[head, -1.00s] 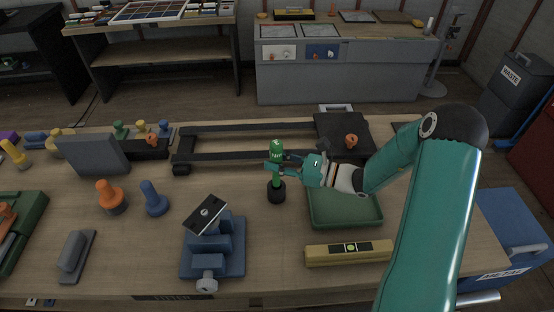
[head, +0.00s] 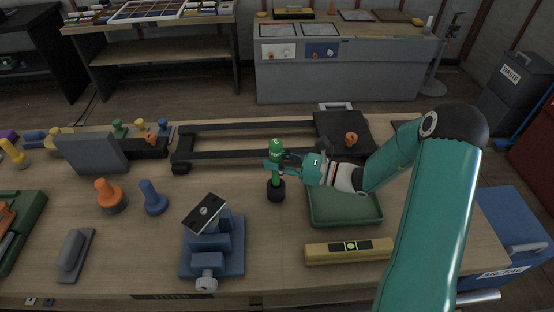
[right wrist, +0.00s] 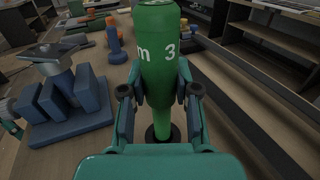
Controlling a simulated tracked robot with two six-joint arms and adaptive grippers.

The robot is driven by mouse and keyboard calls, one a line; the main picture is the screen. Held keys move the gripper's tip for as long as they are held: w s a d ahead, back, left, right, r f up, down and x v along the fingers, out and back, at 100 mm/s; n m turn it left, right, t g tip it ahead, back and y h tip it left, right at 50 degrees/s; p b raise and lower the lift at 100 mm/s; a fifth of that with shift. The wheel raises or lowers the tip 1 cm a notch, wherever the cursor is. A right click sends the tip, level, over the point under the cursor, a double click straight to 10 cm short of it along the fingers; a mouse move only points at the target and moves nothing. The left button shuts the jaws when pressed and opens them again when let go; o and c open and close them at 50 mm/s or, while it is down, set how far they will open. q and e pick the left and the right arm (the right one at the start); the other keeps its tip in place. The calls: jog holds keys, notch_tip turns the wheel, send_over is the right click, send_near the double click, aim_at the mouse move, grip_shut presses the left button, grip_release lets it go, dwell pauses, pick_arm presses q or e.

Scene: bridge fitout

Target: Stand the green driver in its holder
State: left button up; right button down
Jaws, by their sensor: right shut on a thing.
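The green driver (head: 276,150) is upright in my right gripper (head: 283,168), whose fingers are shut on it. In the right wrist view the driver (right wrist: 157,45) stands between the two fingers (right wrist: 158,92), with white lettering on its handle. Its lower end meets a small round black holder (head: 276,191) on the bench; the holder also shows in the right wrist view (right wrist: 162,134). The driver appears to be in or right over the holder's opening; I cannot tell how deep it is.
A blue vise (head: 212,243) holding a dark plate stands at front left of the holder. A green tray (head: 345,222) lies under my right arm, and a yellow level (head: 349,251) lies in front. Blue (head: 153,198) and orange (head: 109,195) upright pieces stand to the left.

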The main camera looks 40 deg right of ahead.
aim_at(278, 176)
jog(key=shift+f, duration=0.2)
jog(key=shift+f+b, duration=1.9)
jog(key=shift+f, duration=0.1)
jog(key=shift+s+a+f+b, duration=0.25)
jog(key=shift+s+b, duration=0.1)
jog(key=shift+b, duration=0.1)
jog(key=shift+f, duration=0.15)
jog(key=c, duration=0.8)
grip_release()
jog(key=shift+o, duration=0.2)
